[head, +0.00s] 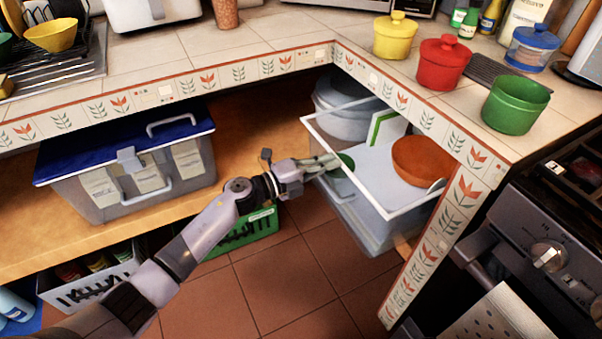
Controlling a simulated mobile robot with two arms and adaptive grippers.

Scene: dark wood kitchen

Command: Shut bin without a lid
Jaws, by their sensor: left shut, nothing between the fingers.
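The bin without a lid (372,214) is a clear plastic box with a white rim, at the right of the head view. It sticks out from the shelf under the corner of the counter. An orange-brown bowl (421,160) and some green items show in it. My left gripper (328,163) is shut and empty, reaching in from the left. Its fingertips are at the bin's left-facing side, close to the rim; I cannot tell whether they touch it. My right gripper is not in view.
A clear bin with a blue lid (125,140) sits on the wooden shelf at left. A green crate (250,230) and a white crate (90,279) stand below. Pots, including a red pot (442,63), stand on the tiled counter. The stove (545,225) is at right.

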